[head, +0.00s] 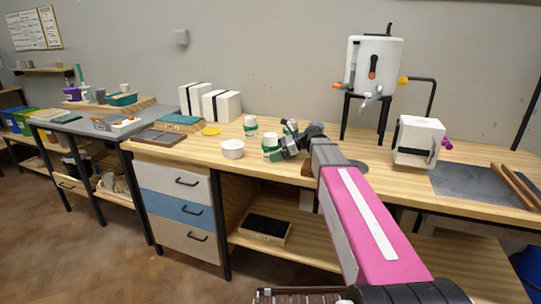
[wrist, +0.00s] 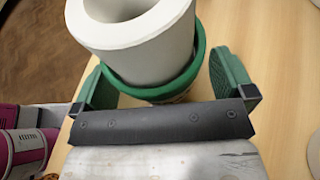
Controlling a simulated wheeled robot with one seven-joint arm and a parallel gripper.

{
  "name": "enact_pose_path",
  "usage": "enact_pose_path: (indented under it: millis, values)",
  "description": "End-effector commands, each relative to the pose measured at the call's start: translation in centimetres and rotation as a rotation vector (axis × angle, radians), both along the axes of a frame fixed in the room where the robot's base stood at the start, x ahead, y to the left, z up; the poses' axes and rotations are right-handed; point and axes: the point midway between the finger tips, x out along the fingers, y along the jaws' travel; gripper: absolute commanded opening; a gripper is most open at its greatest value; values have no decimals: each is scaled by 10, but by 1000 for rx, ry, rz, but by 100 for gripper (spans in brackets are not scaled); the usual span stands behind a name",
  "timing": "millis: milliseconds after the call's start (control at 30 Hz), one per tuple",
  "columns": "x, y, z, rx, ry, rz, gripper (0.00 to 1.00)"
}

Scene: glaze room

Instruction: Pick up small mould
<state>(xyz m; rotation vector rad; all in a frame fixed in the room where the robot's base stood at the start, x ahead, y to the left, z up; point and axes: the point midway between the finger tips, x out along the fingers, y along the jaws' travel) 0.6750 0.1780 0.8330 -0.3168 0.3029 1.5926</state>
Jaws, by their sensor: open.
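A small white hollow mould with a green band (wrist: 135,30) stands upright between the fingers of my gripper (wrist: 160,72) in the wrist view. Its open top faces up toward the camera. The green finger pads lie on its left and right, with a gap showing on the right. My gripper is open. In the head view my gripper (head: 283,142) is low over the wooden bench, at a white and green mould (head: 268,153). A similar white and green piece (head: 250,125) stands behind and to the left, apart from my gripper.
A white bowl (head: 232,149) stands left of my gripper on the bench (head: 205,149). A yellow disc (head: 210,131) lies further left. Strapped white blocks (head: 221,106) stand at the wall. A white machine on black legs (head: 373,65) and another white block (head: 418,140) stand to the right.

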Motion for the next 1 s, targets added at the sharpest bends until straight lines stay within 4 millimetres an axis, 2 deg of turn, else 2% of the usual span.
enact_pose_path:
  millis: [100, 133, 267, 300, 767, 867, 1000]
  values:
    - [0, 0, 0, 0, 0, 0, 100]
    - [0, 0, 0, 0, 0, 0, 94]
    - [0, 0, 0, 0, 0, 0, 51]
    - [0, 0, 0, 0, 0, 0, 45]
    - [0, 0, 3, 1, 0, 0, 44]
    - [0, 0, 9, 1, 0, 0, 44]
    - [0, 0, 29, 2, -3, -1, 44]
